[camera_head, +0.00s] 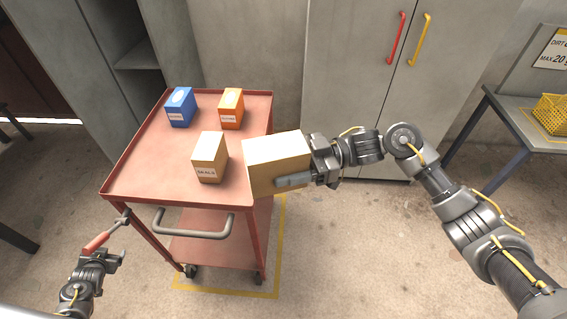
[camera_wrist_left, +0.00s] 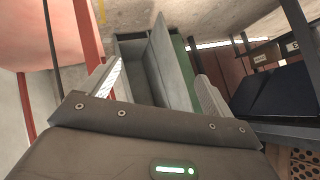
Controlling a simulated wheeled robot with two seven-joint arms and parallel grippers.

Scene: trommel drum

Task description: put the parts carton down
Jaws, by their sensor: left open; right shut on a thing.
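A plain tan carton (camera_head: 277,162) is held by my right gripper (camera_head: 288,174) at the right edge of the red cart (camera_head: 145,185) in the head view. One finger lies along its near side; the other is hidden behind it. The carton covers part of the cart's right rim, and I cannot tell if it touches the top. My left gripper (camera_head: 102,257) is open at the lower left, below the cart's front left corner. Its two spread fingers also show in the left wrist view (camera_wrist_left: 158,88), with nothing between them.
On the cart top stand a tan box marked SEALS (camera_head: 210,158), a blue box (camera_head: 180,107) and an orange box (camera_head: 231,108). The top's front left is bare. Grey cabinets (camera_head: 350,70) stand behind.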

